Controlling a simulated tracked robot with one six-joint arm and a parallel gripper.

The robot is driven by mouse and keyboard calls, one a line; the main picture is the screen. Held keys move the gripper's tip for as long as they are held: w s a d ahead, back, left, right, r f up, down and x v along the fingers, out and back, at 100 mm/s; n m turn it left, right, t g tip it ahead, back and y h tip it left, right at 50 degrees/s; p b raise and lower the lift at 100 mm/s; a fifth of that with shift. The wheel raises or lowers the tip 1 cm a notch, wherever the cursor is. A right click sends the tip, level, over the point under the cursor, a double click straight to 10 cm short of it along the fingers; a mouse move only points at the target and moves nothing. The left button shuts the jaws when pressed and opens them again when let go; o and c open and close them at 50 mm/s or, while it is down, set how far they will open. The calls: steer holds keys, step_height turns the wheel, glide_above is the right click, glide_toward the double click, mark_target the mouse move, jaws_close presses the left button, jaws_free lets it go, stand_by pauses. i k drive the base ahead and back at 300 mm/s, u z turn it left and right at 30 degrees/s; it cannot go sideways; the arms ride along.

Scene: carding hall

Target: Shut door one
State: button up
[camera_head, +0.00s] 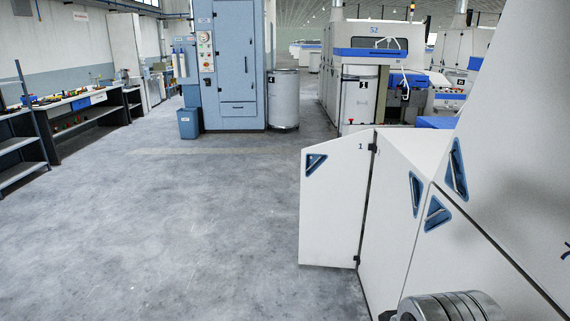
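Door one (332,205) is a white panel with a small "1" near its upper right corner. It stands open, swung out to the left from the white machine (393,215) over the floor. Its dark hinges are on its right edge, one high and one low. A blue triangular recessed handle (316,164) is at its upper left, by the free edge. My gripper is not in view, and nothing is seen touching the door.
More white panels with blue triangular handles (437,213) run along the machine on the right. Wide clear grey floor (190,220) lies left of the door. Behind stand a blue cabinet (233,60), a blue bin (188,124) and a metal can (284,100). A dark bench (90,130) lines the left.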

mark_target(335, 173)
steer(key=u, duration=0.15)
steer(key=i, duration=1.45)
steer(key=u, duration=0.25)
steer(key=i, duration=1.85)
steer(key=u, duration=0.1)
